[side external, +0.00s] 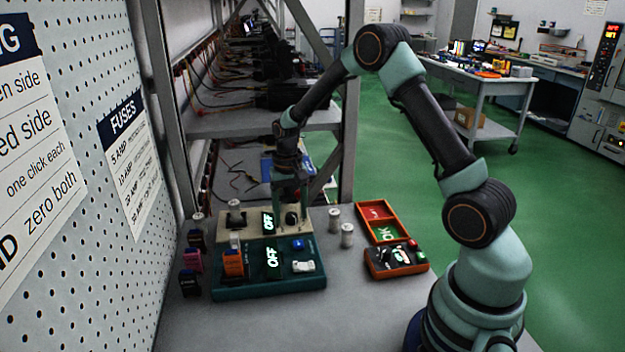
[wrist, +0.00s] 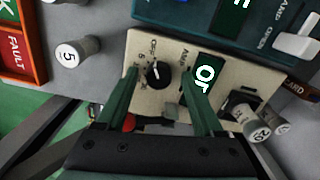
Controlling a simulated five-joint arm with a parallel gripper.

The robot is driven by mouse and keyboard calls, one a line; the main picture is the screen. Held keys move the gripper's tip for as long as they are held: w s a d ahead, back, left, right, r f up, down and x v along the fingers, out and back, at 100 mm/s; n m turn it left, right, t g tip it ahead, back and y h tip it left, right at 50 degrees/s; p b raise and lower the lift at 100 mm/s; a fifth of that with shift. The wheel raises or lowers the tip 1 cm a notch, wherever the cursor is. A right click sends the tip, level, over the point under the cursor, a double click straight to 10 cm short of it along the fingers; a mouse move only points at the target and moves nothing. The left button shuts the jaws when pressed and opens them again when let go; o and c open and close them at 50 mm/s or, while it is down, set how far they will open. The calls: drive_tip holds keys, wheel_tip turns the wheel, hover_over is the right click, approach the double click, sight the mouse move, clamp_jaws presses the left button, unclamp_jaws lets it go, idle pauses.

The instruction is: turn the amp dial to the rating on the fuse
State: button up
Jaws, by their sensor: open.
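The amp dial (wrist: 157,75) is a round black knob on a beige panel (wrist: 228,76). A white mark near its upper edge points roughly toward the top of the wrist view; the small print around it is partly hidden. My gripper (wrist: 160,66) is open, one finger on each side of the dial, with gaps showing. In the side view my gripper (side external: 290,196) reaches down over the beige box, above the dial (side external: 292,219). A pale fuse (wrist: 246,122) stands at a dark holder on the panel; its end seems to read 20. It also shows in the side view (side external: 236,214).
A teal box (side external: 268,284) with an OFF display and white switch adjoins the beige box. Loose pale cylinders stand nearby, including one marked 5 (wrist: 76,52). A pegboard (side external: 105,65) with signs borders the left.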

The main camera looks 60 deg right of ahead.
drive_tip(key=shift+c, duration=0.3)
clamp_jaws()
drive_tip(key=shift+a+n, duration=0.1)
drive_tip(key=shift+n, duration=0.2)
drive_tip(key=n, duration=0.3)
drive_tip(key=shift+n, duration=0.3)
drive_tip(key=n, duration=0.4)
drive_tip(key=shift+n+t, duration=0.3)
drive_tip(key=n, duration=0.4)
drive_tip(key=shift+n, duration=2.5)
